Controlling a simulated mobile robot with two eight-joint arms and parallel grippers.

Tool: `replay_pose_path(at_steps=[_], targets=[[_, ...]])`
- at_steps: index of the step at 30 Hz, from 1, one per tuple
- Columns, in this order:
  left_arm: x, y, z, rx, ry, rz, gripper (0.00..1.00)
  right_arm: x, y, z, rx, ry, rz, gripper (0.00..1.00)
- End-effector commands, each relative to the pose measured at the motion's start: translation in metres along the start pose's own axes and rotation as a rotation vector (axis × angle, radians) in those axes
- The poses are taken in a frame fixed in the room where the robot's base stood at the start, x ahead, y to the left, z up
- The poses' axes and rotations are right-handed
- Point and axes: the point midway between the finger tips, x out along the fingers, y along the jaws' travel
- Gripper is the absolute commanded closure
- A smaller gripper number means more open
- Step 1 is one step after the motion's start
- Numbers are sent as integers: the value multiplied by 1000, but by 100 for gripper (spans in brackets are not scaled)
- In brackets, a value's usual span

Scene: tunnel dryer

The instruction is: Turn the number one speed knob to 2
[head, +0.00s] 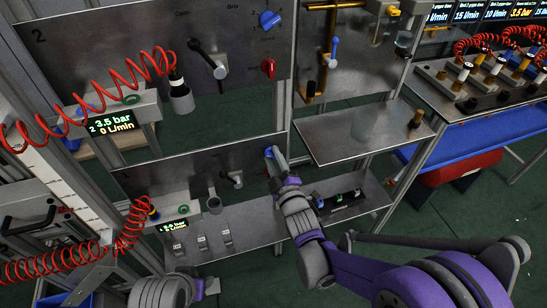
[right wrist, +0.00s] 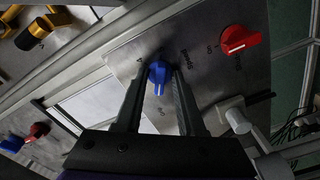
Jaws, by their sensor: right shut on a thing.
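The blue speed knob (right wrist: 158,73) is on the lower metal panel, under the panel marked 2. In the right wrist view it sits between the two fingers of my right gripper (right wrist: 160,80), which is shut on it. Its white pointer line faces down in that picture, and the scale marks around it are too small to read surely. In the head view my right gripper (head: 275,156) is at the lower panel's right end and hides most of the knob. My left gripper is not in view; only part of my left arm shows at the bottom.
A red knob (right wrist: 238,40) and a pale lever (right wrist: 236,118) are close beside the blue knob. The upper panel (head: 130,40) has its own blue knob (head: 270,20) and red knob (head: 268,68). A metal shelf (head: 345,130) juts out to the right of my right gripper.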

Motion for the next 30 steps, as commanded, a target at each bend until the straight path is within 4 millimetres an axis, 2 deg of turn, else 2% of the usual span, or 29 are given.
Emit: replay_pose_path(at_steps=[17, 18, 19, 26, 30], targets=[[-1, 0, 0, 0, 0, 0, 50, 0, 0, 0, -37, 0, 0, 100], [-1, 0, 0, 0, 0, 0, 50, 0, 0, 0, -37, 0, 0, 60], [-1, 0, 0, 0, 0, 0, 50, 0, 0, 0, -37, 0, 0, 55], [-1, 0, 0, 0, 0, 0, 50, 0, 0, 0, -37, 0, 0, 55], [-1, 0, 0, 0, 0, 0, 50, -8, 0, 0, -36, 0, 0, 55]])
